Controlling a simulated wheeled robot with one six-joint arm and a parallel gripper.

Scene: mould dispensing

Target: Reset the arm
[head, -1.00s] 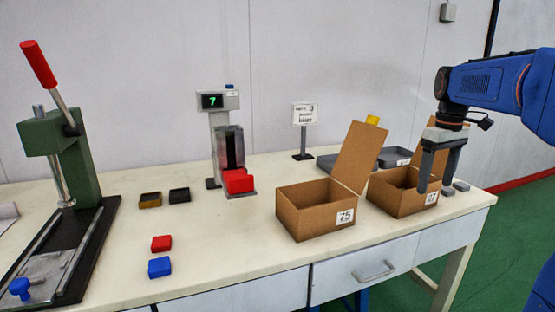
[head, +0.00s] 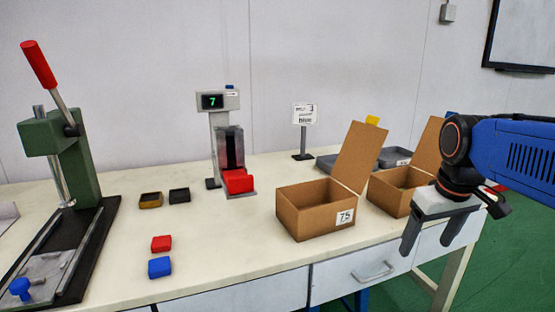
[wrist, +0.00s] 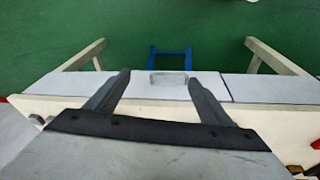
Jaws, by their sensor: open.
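My gripper (head: 430,241) hangs at the right front of the table in the head view, fingers pointing down and spread apart. It is open, with nothing between the fingers. In the wrist view my gripper (wrist: 154,82) also shows both fingers apart, over the table's front side and the green floor. The gripper partly covers the right cardboard box (head: 392,198) in the head view. My blue arm reaches in from the right edge.
The left cardboard box (head: 313,220), marked 75, stands open on the table (head: 220,240). A dispenser (head: 220,125) showing 7 holds a red block (head: 238,181). A green press (head: 75,160) stands at left. Red (head: 161,243) and blue (head: 160,267) blocks lie in front.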

